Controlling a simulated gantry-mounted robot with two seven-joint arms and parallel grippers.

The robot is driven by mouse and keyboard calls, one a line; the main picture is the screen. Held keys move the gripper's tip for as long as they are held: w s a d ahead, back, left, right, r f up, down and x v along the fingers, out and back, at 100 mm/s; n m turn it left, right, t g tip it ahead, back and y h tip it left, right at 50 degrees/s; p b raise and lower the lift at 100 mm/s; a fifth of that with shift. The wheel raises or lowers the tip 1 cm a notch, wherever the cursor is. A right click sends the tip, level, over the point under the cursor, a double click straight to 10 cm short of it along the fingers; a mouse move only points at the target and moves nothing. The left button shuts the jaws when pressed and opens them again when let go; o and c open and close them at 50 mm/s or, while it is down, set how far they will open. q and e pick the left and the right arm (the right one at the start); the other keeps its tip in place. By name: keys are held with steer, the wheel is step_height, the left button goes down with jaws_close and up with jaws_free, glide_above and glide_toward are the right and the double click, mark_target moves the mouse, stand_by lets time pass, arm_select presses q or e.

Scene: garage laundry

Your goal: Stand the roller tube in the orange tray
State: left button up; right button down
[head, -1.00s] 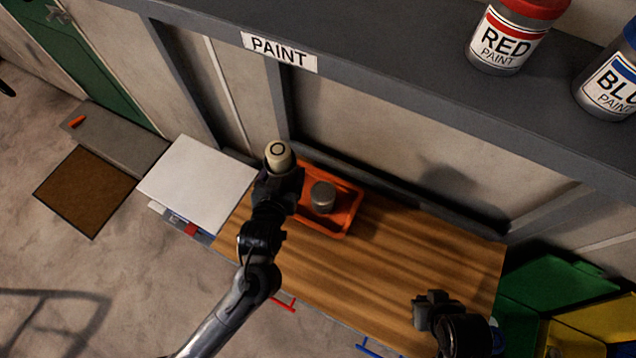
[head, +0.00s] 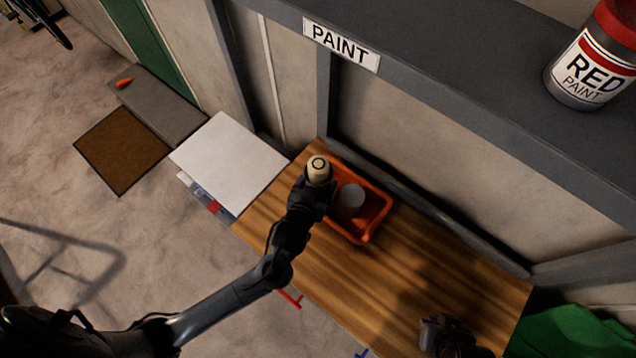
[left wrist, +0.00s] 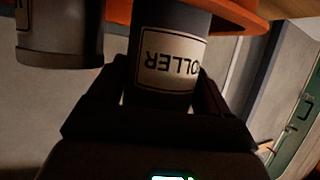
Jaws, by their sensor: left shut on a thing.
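The roller tube (head: 318,172) is upright with a cream top end, at the left end of the orange tray (head: 372,225) in the head view. My left gripper (head: 316,190) is shut on it. In the left wrist view the tube's dark body with an upside-down ROLLER label (left wrist: 170,62) sits between the fingers, with the tray's orange rim (left wrist: 240,12) close behind it. I cannot tell whether the tube's lower end touches the tray floor. A grey can (head: 350,200) stands in the tray. My right gripper (head: 440,328) is over the bench's near right; its jaw opening is unclear.
The wooden bench (head: 440,270) is clear right of the tray. A shelf with a PAINT sign (head: 341,44) and a red paint can (head: 592,65) overhangs behind. A white-topped unit (head: 228,155) stands left of the bench. Green bins (head: 570,335) are at lower right.

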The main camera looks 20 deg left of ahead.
arm_select(q)
steer(key=shift+f, duration=0.25)
steer(key=o, duration=0.8)
steer(key=shift+c, duration=0.2)
steer(key=shift+r, duration=0.2)
steer(key=a+v, duration=0.1)
steer(key=v, duration=1.1)
steer(key=s+a+f+m+g+h, duration=0.1)
steer(key=s+a+m+g, duration=0.1)
steer(key=s+a+g, duration=0.4)
steer(key=s+g, duration=0.3)
steer(key=s, duration=0.1)
steer(key=shift+s+f+m+g+p, duration=0.2)
steer(key=shift+f+m+g+p, duration=0.1)
steer(key=shift+g+p, duration=0.1)
steer(key=shift+a+r, duration=0.1)
